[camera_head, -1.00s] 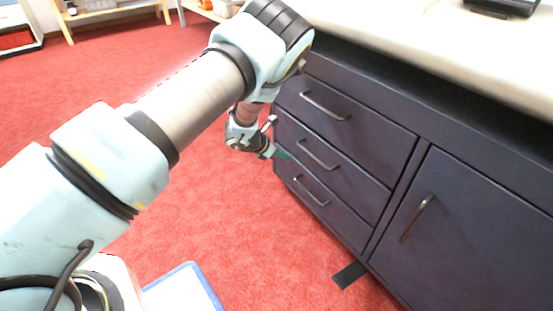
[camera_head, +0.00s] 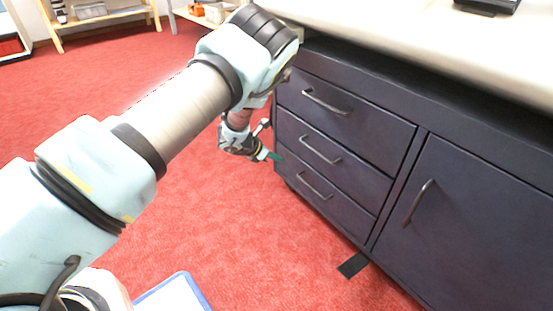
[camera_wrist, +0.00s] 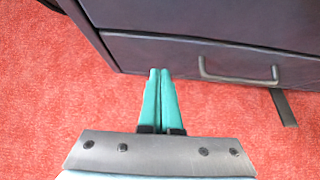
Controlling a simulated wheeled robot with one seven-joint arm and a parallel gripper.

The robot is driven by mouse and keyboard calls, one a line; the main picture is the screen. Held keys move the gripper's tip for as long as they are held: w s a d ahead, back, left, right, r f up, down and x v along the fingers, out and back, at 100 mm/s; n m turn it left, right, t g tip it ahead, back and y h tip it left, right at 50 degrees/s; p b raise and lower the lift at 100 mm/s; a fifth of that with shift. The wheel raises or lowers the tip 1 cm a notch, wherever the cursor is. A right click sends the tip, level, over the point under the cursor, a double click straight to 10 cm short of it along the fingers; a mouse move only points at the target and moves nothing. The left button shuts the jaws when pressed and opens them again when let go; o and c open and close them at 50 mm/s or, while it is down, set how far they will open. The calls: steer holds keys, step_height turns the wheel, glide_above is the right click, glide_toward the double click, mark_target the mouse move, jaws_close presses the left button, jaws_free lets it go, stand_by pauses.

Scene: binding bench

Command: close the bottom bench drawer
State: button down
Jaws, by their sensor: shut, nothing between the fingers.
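The bottom bench drawer (camera_head: 327,200) is the lowest of three dark drawers at the left of the bench cabinet. Its front looks about level with the drawers above, with no clear gap. Its bar handle (camera_head: 315,185) shows, and also appears in the wrist view (camera_wrist: 238,76). My gripper (camera_head: 276,157) is at the cabinet's left edge, low down, with its green fingers together and empty. In the wrist view the fingertips (camera_wrist: 160,72) lie over the drawer's lower edge, left of the handle. I cannot tell whether they touch it.
The middle drawer (camera_head: 350,170) and top drawer (camera_head: 370,122) look shut. A cupboard door (camera_head: 480,220) is to their right, under the pale worktop (camera_head: 400,30). Red carpet (camera_head: 240,230) is open in front. A blue-edged white board (camera_head: 175,295) lies at the bottom.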

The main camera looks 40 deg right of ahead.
steer(key=p+v, duration=0.3)
steer(key=v, duration=0.7)
steer(key=shift+w, duration=0.15)
steer(key=w+a+r+n+t+y, duration=0.25)
steer(key=w+a+r+n, duration=0.35)
steer(key=w+a+n, duration=0.3)
steer(key=w+a+r+n+t+y, duration=0.1)
steer(key=w+a+r+n+t, duration=0.3)
steer(key=w+a+r+n, duration=0.45)
steer(key=s+a+r+n+y, duration=0.2)
steer(key=s+a+r+n, duration=0.1)
steer(key=a+n, duration=0.75)
steer(key=s+a+r+n+y, duration=0.2)
steer(key=a+n+y, duration=0.1)
steer(key=a+n, duration=0.75)
steer(key=s+a+r+n+g, duration=0.25)
steer(key=s+a+n, duration=0.25)
steer(key=s+n, duration=0.3)
steer(key=s+a+r+n+g, duration=0.2)
steer(key=s+a+r+n, duration=0.15)
steer(key=s+n, duration=0.4)
step_height(320, 180, up, 35)
steer(key=p, duration=3.6)
steer(key=shift+a+m, duration=0.3)
